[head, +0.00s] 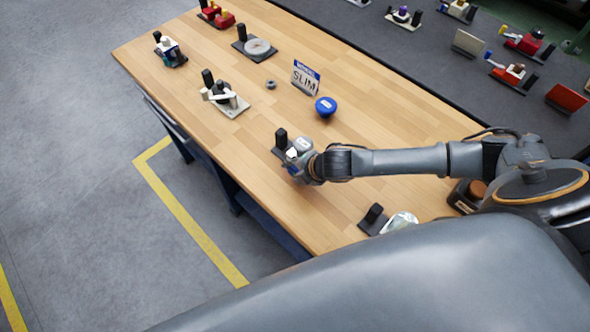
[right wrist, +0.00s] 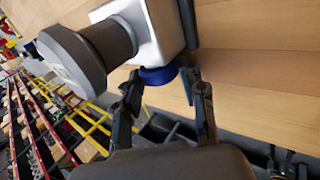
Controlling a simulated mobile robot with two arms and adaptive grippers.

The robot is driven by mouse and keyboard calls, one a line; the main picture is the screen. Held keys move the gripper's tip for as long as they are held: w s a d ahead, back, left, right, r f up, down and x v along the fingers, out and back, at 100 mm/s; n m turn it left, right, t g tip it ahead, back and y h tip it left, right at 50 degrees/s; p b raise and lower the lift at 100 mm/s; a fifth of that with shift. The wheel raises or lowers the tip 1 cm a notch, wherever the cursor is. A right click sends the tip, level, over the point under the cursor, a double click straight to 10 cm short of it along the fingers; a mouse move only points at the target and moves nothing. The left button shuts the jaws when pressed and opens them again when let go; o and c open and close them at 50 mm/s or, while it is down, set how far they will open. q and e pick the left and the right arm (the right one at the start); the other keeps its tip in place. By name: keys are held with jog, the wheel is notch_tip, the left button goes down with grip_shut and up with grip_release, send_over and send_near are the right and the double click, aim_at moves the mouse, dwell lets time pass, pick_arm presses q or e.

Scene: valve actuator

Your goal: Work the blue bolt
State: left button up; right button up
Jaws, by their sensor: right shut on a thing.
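The blue bolt (right wrist: 158,76) shows in the right wrist view as a short blue round piece at the lower side of a silver block (right wrist: 158,30). A grey cylinder (right wrist: 108,42) sticks out from the block. My right gripper (right wrist: 164,74) has one finger on each side of the blue bolt and is shut on it. In the head view my right gripper (head: 297,164) is at the near side of this device, whose black post (head: 281,139) stands beside it. The gripper and wrist hide the bolt there. My left gripper is not in view.
The wooden table (head: 190,60) also carries a blue round knob (head: 326,106), a "SLIM" sign (head: 305,78), a small grey ring (head: 270,85) and several other devices. One with a black post (head: 374,213) stands close to the right arm.

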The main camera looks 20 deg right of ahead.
jog(key=o, duration=1.2)
jog(key=shift+c, duration=0.2)
jog(key=v, duration=1.2)
jog(key=shift+w, duration=0.1)
